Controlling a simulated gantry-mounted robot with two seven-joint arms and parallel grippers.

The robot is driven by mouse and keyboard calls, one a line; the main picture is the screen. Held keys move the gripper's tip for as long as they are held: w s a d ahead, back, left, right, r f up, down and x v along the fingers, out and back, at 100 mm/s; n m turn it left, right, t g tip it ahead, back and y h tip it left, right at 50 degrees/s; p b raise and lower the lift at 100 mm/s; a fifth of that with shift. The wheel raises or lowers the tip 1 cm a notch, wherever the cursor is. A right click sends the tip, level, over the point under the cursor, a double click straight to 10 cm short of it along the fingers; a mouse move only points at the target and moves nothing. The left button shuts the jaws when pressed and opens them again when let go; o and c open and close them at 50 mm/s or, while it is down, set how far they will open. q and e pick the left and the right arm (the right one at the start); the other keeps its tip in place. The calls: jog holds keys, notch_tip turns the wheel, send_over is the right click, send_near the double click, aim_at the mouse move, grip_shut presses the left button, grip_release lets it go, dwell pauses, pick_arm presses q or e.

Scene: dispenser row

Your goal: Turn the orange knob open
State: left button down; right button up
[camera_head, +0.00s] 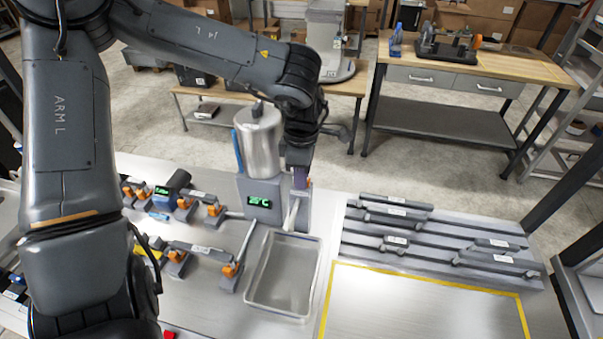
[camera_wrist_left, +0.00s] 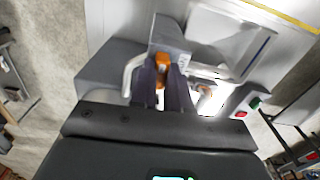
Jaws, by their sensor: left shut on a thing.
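The orange knob (camera_wrist_left: 162,60) shows in the left wrist view between the tips of my left gripper (camera_wrist_left: 161,72). The two dark purple fingers are shut on it. In the head view my left gripper (camera_head: 300,180) points down at the right side of the dispenser, and its fingers and wrist hide most of the knob. The dispenser has a grey base with a green lit display (camera_head: 262,202) and a shiny metal canister (camera_head: 262,143) on top. My right gripper is not in view.
Several grey and orange tools (camera_head: 177,262) lie on the left. Grey bars lie on a rack (camera_head: 350,240) at the right. A yellow-outlined area (camera_head: 420,310) in front of it is clear.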

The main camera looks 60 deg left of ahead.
pick_arm(q)
jog(key=n+p, duration=0.1)
jog(key=n, duration=0.2)
jog(key=shift+n, duration=0.4)
jog(key=n, duration=0.4)
jog(key=shift+p, duration=0.35)
jog(key=n, duration=0.5)
jog(key=shift+n, duration=2.2)
jog(key=c, duration=1.1)
grip_release()
notch_tip(320, 180, up, 11)
jog(key=p, duration=0.1)
